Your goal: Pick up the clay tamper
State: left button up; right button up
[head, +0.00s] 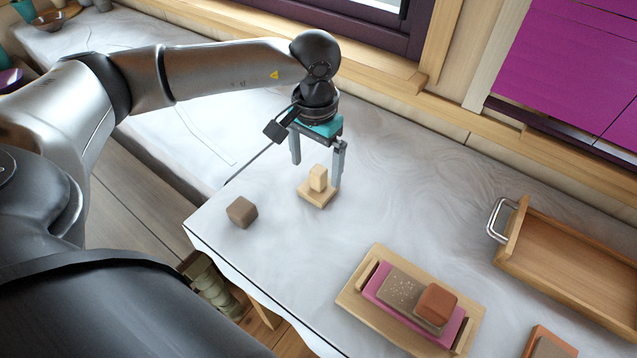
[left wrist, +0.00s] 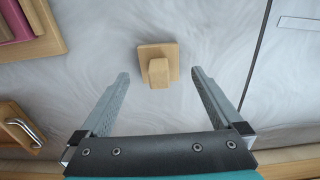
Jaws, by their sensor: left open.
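The clay tamper (head: 318,193) is a pale wooden piece with a square flat base and an upright block handle. It stands upright on the marbled worktop. My left gripper (head: 318,168) is above it and open, with one finger on each side in the picture. In the left wrist view the tamper (left wrist: 158,66) lies just beyond the fingertips, roughly centred between the open fingers of the left gripper (left wrist: 159,74). I cannot see the fingers touching it. My right gripper is not in view.
A brown cube (head: 242,212) sits left of the tamper. A wooden tray (head: 352,303) holds a pink piece and two blocks, grey and orange. A larger wooden tray (head: 570,262) with a metal handle is at the right. The worktop's front edge (head: 262,280) is close by.

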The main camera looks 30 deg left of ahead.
aim_at(318, 181)
pick_arm(q)
jog(key=f, duration=0.5)
jog(key=shift+w+d+f, duration=0.1)
jog(key=shift+w+f, duration=0.2)
jog(key=c, duration=1.3)
jog(key=shift+r, duration=0.1)
notch_tip(318, 181, up, 20)
jog(key=shift+f+p, duration=0.1)
jog(key=shift+p, duration=0.3)
